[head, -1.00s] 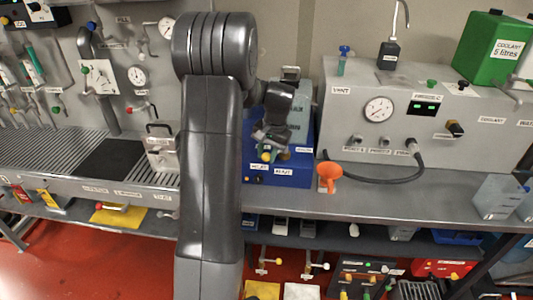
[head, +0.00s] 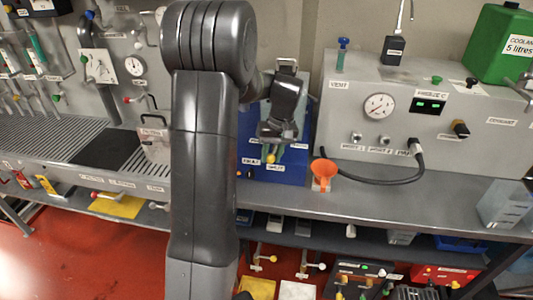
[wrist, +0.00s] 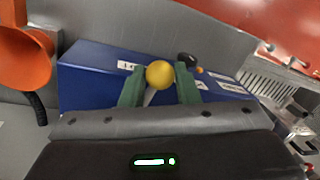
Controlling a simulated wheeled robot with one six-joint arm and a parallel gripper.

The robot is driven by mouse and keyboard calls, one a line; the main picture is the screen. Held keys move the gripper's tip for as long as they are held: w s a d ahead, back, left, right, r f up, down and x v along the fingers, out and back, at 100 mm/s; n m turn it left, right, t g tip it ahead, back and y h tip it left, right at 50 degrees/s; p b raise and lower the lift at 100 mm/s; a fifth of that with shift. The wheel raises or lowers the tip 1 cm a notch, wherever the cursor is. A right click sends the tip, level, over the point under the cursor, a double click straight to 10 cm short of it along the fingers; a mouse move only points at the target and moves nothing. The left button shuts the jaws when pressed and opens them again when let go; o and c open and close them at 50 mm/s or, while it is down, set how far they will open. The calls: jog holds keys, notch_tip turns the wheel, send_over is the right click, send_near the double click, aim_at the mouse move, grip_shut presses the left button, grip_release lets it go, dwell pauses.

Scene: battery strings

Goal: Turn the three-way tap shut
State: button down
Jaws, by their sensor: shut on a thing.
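A yellow ball knob (wrist: 160,74) on a pale lever sits at the blue box (wrist: 85,75), and I take it for the handle of the three-way tap. My gripper (wrist: 160,88) has its green fingers on either side of the lever, just under the knob, and is shut on it. In the head view the knob (head: 271,158) shows below my gripper (head: 272,146), in front of the blue box (head: 296,174). The tap body is hidden by my gripper, and the lever's exact setting cannot be read.
An orange funnel (head: 323,170) stands right of the blue box; it also shows in the wrist view (wrist: 24,58). A black knob (wrist: 187,60) lies close beyond the yellow one.

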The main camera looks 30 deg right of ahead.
jog(key=shift+s+d+n, duration=0.4)
jog(key=shift+d+n, duration=0.1)
jog(key=shift+n, duration=0.4)
jog(key=c, duration=1.1)
grip_release()
jog(key=shift+r, duration=0.1)
notch_tip(320, 180, up, 13)
jog(key=d+b, duration=0.1)
jog(key=d, duration=0.1)
jog(key=shift+s+d+r, duration=0.15)
jog(key=shift+d+r, duration=0.05)
jog(key=shift+d, duration=0.15)
